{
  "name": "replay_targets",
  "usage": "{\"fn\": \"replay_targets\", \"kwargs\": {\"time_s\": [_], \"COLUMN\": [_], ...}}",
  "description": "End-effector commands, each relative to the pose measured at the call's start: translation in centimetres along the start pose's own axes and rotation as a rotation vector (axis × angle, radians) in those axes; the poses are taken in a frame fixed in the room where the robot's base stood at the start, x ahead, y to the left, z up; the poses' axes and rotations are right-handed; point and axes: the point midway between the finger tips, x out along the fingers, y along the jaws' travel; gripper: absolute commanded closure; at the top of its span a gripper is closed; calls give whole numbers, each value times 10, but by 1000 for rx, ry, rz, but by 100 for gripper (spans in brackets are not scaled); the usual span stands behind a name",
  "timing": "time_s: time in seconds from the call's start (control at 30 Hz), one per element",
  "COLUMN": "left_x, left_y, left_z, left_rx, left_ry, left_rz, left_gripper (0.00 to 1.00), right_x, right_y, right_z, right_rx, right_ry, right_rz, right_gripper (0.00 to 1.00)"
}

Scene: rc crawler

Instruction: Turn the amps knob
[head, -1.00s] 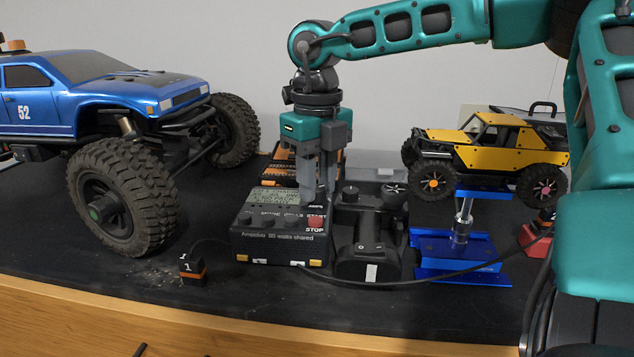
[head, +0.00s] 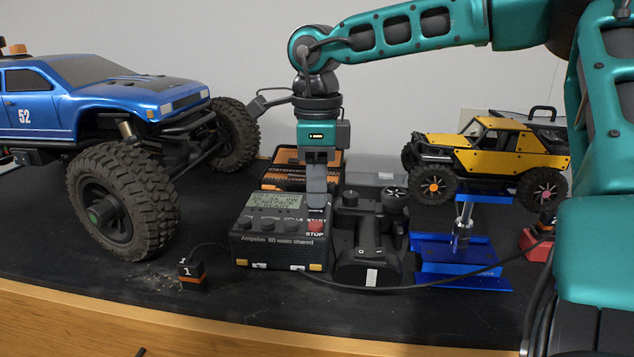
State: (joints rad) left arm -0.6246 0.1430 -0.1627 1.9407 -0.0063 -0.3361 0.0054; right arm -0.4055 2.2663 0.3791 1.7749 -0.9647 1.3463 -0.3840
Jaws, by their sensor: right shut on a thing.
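The black charger (head: 280,253) stands on the dark mat, with a lit screen (head: 273,201), a row of dark buttons and a red stop button (head: 315,226) on its sloped top. My right gripper (head: 317,203) points straight down at the charger's back right corner, its fingers seen edge-on. It is shut on the amps knob, which the fingertips hide. My left gripper is not in view.
A black radio transmitter (head: 367,262) stands just right of the charger. A yellow crawler (head: 490,155) sits on a blue stand (head: 455,255). A blue truck (head: 100,100) fills the left. A small battery marked 1 (head: 192,274) and a black cable lie in front.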

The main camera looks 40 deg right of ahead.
Motion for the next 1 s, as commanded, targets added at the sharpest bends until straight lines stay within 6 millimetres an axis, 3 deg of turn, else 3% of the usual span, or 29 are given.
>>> {"fn": "replay_targets", "kwargs": {"time_s": [0.3,0.77,0.8,1.0], "left_x": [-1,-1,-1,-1], "left_y": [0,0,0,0], "left_z": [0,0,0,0], "left_rx": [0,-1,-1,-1], "left_ry": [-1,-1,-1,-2], "left_rz": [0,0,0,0], "left_gripper": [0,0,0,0], "right_x": [0,0,0,0], "right_y": [0,0,0,0], "right_z": [0,0,0,0], "right_rx": [-97,-109,-109,-109], "right_ry": [0,0,0,0], "right_rz": [-1,-1,-1,-1], "right_gripper": [100,100,70,51]}}
